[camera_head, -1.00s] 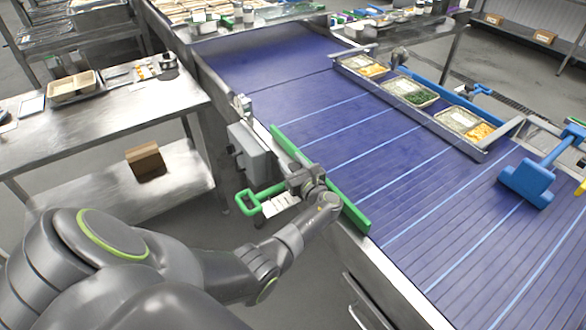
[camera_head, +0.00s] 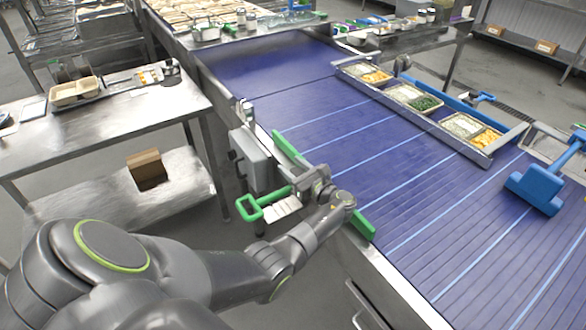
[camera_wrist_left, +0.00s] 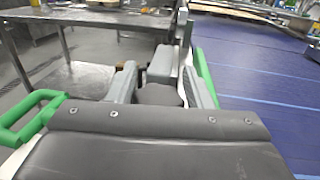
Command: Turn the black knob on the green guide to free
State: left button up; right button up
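The green guide (camera_head: 285,147) lies along the near edge of the blue belt, partly hidden behind my left wrist. It also shows in the left wrist view (camera_wrist_left: 206,75). A green loop handle (camera_head: 252,212) sticks out on the near side. My left gripper (camera_head: 308,186) is at the guide's mounting, between the handle and the guide. In the left wrist view, its two grey fingers (camera_wrist_left: 160,90) stand on either side of a dark rounded piece, seemingly the black knob (camera_wrist_left: 158,96). I cannot tell whether they press on it.
A grey box (camera_head: 252,160) is fixed beside the belt, close to my gripper. Food trays (camera_head: 412,97) stand in a rail across the belt. A steel table (camera_head: 95,135) stands at the left. The belt's middle is clear.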

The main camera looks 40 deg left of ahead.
pick_arm(q)
jog(key=o, duration=0.3)
jog(key=shift+d+f, duration=0.1)
jog(key=shift+s+d, duration=0.1)
jog(key=shift+d, duration=0.2)
jog(key=b+v, duration=0.3)
jog(key=v, duration=1.3)
jog(key=shift+d+b, duration=0.3)
jog(key=shift+b, duration=0.05)
jog(key=shift+s, duration=0.1)
